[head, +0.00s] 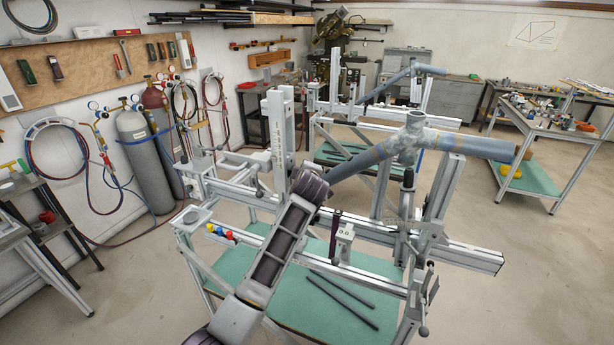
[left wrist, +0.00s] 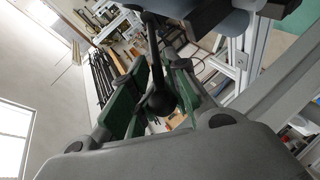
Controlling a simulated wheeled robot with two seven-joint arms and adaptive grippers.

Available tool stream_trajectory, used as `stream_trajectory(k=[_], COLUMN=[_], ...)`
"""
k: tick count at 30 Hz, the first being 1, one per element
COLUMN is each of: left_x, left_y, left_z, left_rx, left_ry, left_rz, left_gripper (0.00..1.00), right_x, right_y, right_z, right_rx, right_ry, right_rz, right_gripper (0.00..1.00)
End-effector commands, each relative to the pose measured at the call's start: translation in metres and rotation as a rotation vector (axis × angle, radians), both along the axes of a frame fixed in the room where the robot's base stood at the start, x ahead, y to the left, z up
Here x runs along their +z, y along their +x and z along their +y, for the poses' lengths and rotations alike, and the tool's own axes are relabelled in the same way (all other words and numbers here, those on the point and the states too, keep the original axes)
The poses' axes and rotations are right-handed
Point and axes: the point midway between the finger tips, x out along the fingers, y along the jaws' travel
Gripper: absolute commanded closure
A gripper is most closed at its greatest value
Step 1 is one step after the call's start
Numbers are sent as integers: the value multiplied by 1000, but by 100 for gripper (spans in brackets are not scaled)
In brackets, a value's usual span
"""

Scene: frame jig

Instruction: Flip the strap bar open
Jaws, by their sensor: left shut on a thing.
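In the left wrist view my left gripper (left wrist: 161,103) has its green-padded fingers on either side of a black ball knob (left wrist: 162,100). The knob ends a thin dark bar (left wrist: 151,40) that comes down from the top of that view; it looks to be the strap bar, but its far end is hidden. In the head view my left arm reaches up over the jig (head: 460,255), and its gripper and the bar cannot be made out. A grey tube frame (head: 470,144) rests on the jig. My right gripper is in neither view.
Upright profiles (head: 281,140) stand close to my left arm. Dark rods (head: 345,300) lie on the jig's green lower shelf (head: 300,312). A second jig (head: 390,115) stands behind, with a bench (head: 540,130) at the right. Open floor (head: 545,270) lies at the right front.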

Motion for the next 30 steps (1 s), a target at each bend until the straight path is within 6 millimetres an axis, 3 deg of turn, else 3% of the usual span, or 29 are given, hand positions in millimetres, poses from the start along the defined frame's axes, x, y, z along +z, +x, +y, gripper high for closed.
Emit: stream_trajectory(k=[9,30], left_x=[20,26], left_y=[8,12], left_z=[-5,-6], left_rx=[-3,-2], left_ry=[36,58], left_rz=[115,179], left_gripper=[100,100], right_x=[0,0], right_y=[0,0], right_z=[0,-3], right_rx=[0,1], right_ry=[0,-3], right_rz=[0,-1], right_gripper=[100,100])
